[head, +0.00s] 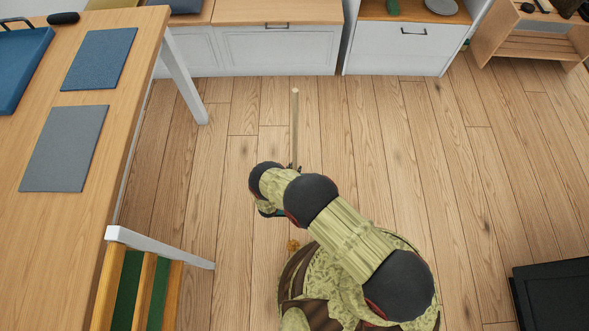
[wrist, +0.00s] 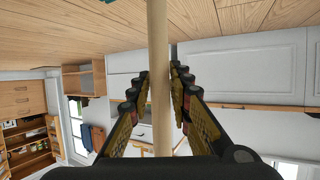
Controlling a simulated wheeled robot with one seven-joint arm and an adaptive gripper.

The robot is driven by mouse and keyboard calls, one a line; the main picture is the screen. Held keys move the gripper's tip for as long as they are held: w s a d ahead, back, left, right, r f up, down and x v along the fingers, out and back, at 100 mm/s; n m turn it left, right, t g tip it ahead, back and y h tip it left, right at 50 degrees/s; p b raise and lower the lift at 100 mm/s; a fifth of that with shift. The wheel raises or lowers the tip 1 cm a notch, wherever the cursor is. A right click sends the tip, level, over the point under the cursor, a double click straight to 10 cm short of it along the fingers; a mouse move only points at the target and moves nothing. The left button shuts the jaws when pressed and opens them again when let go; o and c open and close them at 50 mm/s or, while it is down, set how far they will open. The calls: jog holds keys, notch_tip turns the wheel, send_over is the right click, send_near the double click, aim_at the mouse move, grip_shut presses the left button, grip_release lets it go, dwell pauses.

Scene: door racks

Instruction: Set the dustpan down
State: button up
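The dustpan's long wooden handle (head: 295,125) sticks out beyond my gripper (head: 293,168) in the head view. In the wrist view the handle (wrist: 159,40) runs down the middle between my two fingers (wrist: 160,85), which close in on both sides of it. A bit of teal, which looks like part of the dustpan, shows at the top edge of the wrist view (wrist: 97,2) and below my wrist in the head view (head: 281,213). My arm hides the rest of the pan, so I cannot tell whether it touches the floor.
Wooden floor (head: 480,190) is open to the right of my arm. A table (head: 85,215) with placemats stands at left, with a chair (head: 140,285) near it. White cabinets (head: 270,50) line the back. A small orange-brown bit (head: 293,245) lies on the floor beside my base.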

jog(key=o, duration=0.3)
jog(key=shift+r, duration=0.15)
jog(key=p+v, duration=0.3)
jog(key=v, duration=0.9)
